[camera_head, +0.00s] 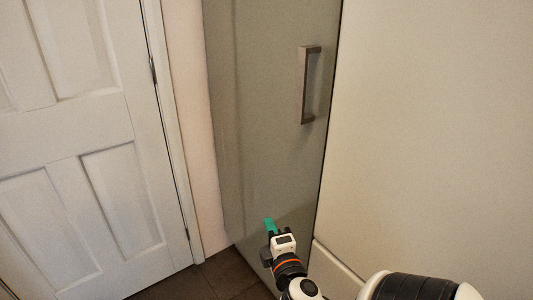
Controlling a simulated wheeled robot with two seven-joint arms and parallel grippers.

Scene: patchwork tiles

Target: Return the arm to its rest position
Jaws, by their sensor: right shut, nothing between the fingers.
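My right arm comes in from the bottom right, with a white and black forearm and an orange ring near the wrist. My right gripper (270,226) has green fingertips and is shut with nothing between them. It shows in front of the lower part of a tall grey-green cabinet door (262,150), well below its handle. Whether the fingertips touch the door cannot be told. The metal bar handle (304,86) is upright on the right side of that door. My left gripper is not in view.
A white panelled door (70,140) stands closed at the left. A narrow pale wall strip (188,120) separates it from the cabinet. A plain beige wall (430,130) fills the right side, with a skirting board (337,262) at its foot. Brown floor tiles (215,280) show at the bottom.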

